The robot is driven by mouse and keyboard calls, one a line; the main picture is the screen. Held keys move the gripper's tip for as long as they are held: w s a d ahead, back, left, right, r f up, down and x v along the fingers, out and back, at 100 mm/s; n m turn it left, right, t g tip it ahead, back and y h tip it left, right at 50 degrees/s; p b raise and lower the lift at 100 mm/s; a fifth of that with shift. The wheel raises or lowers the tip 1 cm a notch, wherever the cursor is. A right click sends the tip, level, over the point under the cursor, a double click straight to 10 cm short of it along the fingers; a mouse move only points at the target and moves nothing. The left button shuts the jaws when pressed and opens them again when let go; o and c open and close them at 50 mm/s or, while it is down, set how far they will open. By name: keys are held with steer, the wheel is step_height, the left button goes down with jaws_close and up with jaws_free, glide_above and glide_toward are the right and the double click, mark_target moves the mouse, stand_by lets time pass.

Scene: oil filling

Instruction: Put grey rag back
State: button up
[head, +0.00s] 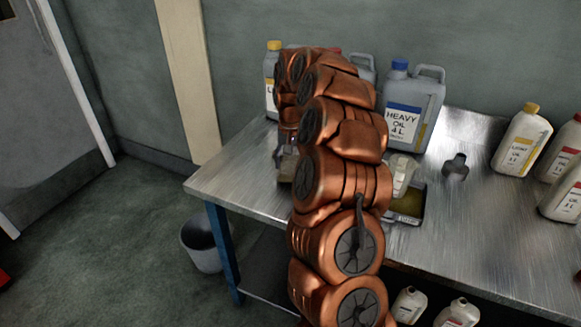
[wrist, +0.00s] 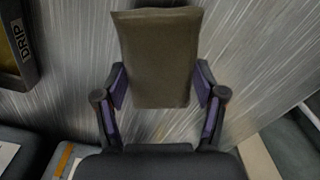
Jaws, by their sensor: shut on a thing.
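The grey rag (wrist: 153,55) is a folded, dull brown-grey rectangle in the wrist view. My gripper (wrist: 160,88) is shut on it, with one finger pressed against each side. The metal table top (wrist: 235,60) shows below and around the rag; I cannot tell whether the rag touches it. In the head view, my copper arm hides most of the gripper. A small grey patch (head: 288,165), probably the rag, shows left of the arm over the table's left part.
A drip tray (wrist: 18,45) lies left in the wrist view. In the head view, a blue-capped heavy oil can (head: 408,105), a yellow-capped bottle (head: 521,140) and other containers stand on the table. A bin (head: 202,245) stands on the floor beside the table's left leg.

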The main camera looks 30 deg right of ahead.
steer(key=shift+f, duration=1.05)
steer(key=shift+f, duration=0.15)
steer(key=o, duration=1)
